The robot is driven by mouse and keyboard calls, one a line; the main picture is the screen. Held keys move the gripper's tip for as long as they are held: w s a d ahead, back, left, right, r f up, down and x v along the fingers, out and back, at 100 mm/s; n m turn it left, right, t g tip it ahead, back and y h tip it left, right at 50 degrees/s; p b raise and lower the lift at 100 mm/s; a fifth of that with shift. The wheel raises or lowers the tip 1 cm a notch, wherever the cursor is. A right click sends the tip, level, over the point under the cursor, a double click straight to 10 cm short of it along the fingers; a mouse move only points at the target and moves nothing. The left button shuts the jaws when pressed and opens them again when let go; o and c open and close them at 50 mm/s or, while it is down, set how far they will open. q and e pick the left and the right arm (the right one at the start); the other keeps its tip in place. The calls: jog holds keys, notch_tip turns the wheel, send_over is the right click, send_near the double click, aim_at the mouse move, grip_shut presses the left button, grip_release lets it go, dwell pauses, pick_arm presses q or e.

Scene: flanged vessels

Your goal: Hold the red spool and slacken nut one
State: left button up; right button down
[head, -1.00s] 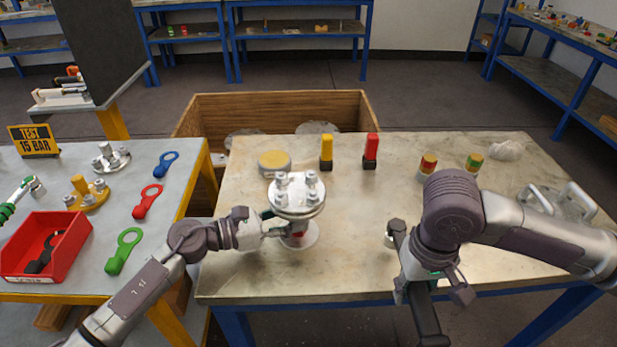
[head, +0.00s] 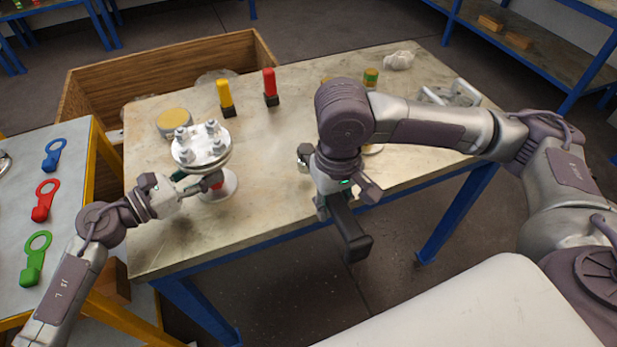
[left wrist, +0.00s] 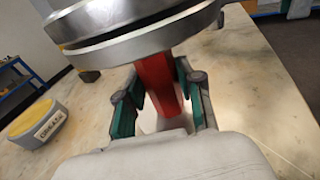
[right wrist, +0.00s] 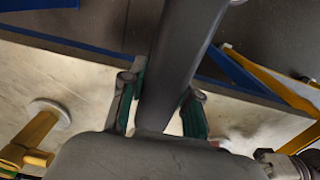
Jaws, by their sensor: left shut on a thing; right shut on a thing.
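I cannot tell which is nut one. My left gripper (head: 192,184) is shut on the spool's red neck, under the flange. The left wrist view shows the red neck (left wrist: 158,82) between the green-padded fingers (left wrist: 165,105). My right gripper (head: 335,192) is shut on a dark tool (head: 350,235), apart from the spool, near the table's front edge. The tool's dark bar (right wrist: 185,55) passes between the fingers.
A wooden crate (head: 170,65) is beyond the table. Blue, red and green tags (head: 36,258) lie on the left bench. The table's middle is mostly clear.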

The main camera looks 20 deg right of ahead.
jog(key=w+a+r, duration=0.4)
jog(key=a+r, duration=0.4)
jog(key=r, duration=0.1)
jog(key=w+a+r, duration=0.4)
jog(key=a+r, duration=0.4)
jog(key=shift+d+f, duration=0.1)
jog(key=shift+f, duration=2.05)
jog(key=shift+f, duration=0.25)
jog(key=shift+f, duration=0.95)
